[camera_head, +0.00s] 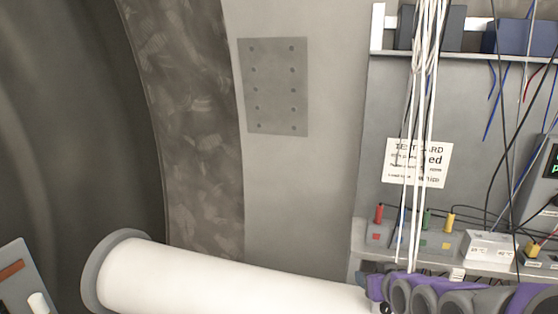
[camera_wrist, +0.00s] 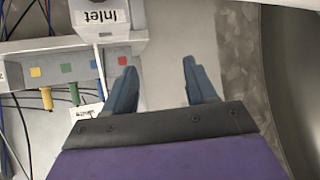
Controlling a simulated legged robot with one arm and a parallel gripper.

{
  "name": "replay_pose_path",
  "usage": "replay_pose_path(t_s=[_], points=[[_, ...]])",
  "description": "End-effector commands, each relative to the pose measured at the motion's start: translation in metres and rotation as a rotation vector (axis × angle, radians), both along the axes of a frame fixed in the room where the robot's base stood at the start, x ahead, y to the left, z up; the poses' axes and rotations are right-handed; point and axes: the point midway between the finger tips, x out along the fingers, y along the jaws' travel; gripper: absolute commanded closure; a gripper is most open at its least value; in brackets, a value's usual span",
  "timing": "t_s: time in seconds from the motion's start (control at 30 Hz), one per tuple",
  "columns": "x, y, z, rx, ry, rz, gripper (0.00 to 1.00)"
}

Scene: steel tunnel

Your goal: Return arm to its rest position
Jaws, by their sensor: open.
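My gripper (camera_wrist: 159,66) shows in the wrist view with its two blue fingers spread apart. Nothing is between the fingers; only a pale grey wall surface shows behind them. In the head view my arm crosses the bottom as a thick white tube, with purple and dark grey parts at the lower right in front of the bench. My gripper's fingers cannot be made out there.
A bench (camera_head: 362,236) carries red, green and yellow plugs and a white box (camera_head: 489,246). A white box labelled "Inlet" (camera_wrist: 97,15) is left of my fingers. White cables (camera_head: 423,130) hang near my arm. A perforated plate (camera_head: 273,86) is on the wall.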

Motion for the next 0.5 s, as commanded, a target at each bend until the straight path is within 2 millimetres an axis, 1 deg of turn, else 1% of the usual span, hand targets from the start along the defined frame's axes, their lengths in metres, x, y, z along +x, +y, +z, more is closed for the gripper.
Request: replay_pose_path(t_s=[0.03, 0.07, 0.1, 0.17, 0.2, 0.27, 0.3, 0.37, 0.4, 0.47, 0.5], points=[[-0.019, 0.013, -0.015, -0.014, 0.076, 0.012, 0.44], [-0.031, 0.019, -0.023, -0.021, 0.127, 0.014, 0.44], [-0.049, 0.026, -0.033, -0.031, 0.196, 0.015, 0.44], [-0.079, 0.036, -0.049, -0.040, 0.306, 0.014, 0.44], [-0.099, 0.041, -0.057, -0.048, 0.373, 0.010, 0.44], [-0.131, 0.048, -0.070, -0.058, 0.478, 0.004, 0.44], [-0.154, 0.053, -0.077, -0.064, 0.546, -0.003, 0.44], [-0.188, 0.059, -0.086, -0.069, 0.645, -0.016, 0.44], [-0.212, 0.063, -0.093, -0.072, 0.714, -0.025, 0.44], [-0.246, 0.068, -0.099, -0.073, 0.806, -0.041, 0.44], [-0.268, 0.072, -0.102, -0.071, 0.867, -0.050, 0.44]])
